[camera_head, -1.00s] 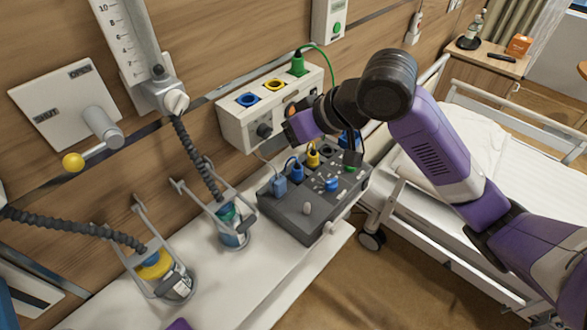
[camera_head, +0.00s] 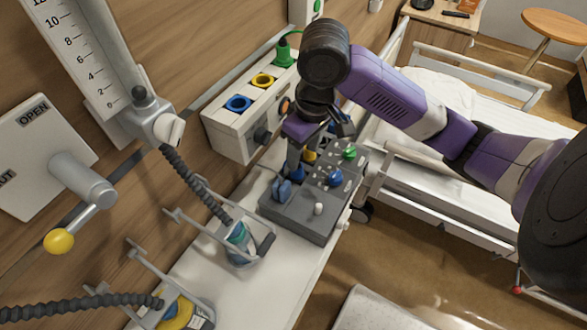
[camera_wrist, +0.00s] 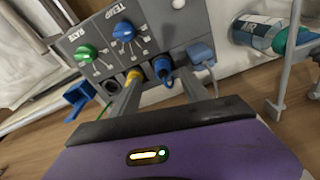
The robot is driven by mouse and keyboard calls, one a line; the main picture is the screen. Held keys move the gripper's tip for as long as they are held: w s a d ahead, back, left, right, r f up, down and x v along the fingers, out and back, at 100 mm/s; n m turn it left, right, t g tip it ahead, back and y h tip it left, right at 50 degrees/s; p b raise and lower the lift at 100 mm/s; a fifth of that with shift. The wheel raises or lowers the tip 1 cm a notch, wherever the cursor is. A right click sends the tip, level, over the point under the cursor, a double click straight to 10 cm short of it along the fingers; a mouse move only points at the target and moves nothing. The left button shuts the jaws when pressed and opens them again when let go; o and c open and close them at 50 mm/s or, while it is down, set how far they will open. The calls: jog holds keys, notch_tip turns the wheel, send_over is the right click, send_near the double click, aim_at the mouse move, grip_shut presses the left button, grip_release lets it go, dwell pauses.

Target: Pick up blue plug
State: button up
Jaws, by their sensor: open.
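The blue plug (camera_wrist: 162,68) stands in the grey control box, with a dark blue cable. It also shows in the head view (camera_head: 298,174), partly hidden by my gripper. My gripper (camera_wrist: 160,82) is open and points down at the row of plugs. In the wrist view its fingers lie to either side of the blue plug; contact cannot be told. The yellow plug (camera_wrist: 134,76) is close to the left finger. A paler blue-grey plug (camera_wrist: 200,52) sits just right of the right finger. In the head view my gripper (camera_head: 297,158) is over the box's wall-side edge.
The grey box (camera_head: 300,215) carries a green knob (camera_head: 349,153), a blue knob (camera_head: 335,177) and a white knob. A wall unit (camera_head: 228,122) with coloured sockets is close beside my gripper. A bottle in a holder (camera_head: 240,240) stands left. The bed (camera_head: 440,180) is right.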

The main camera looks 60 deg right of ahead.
aim_at(298, 174)
jog(key=shift+w+a+f+p, duration=0.15)
jog(key=shift+w+f, duration=0.1)
jog(key=shift+f, duration=0.65)
jog(key=shift+w+d+f+p, duration=0.1)
jog(key=shift+w+f, duration=0.15)
jog(key=shift+f, duration=0.6)
jog(key=shift+w+a+f+p, duration=0.15)
jog(key=shift+w+f, duration=0.1)
jog(key=shift+f, duration=0.65)
grip_shut()
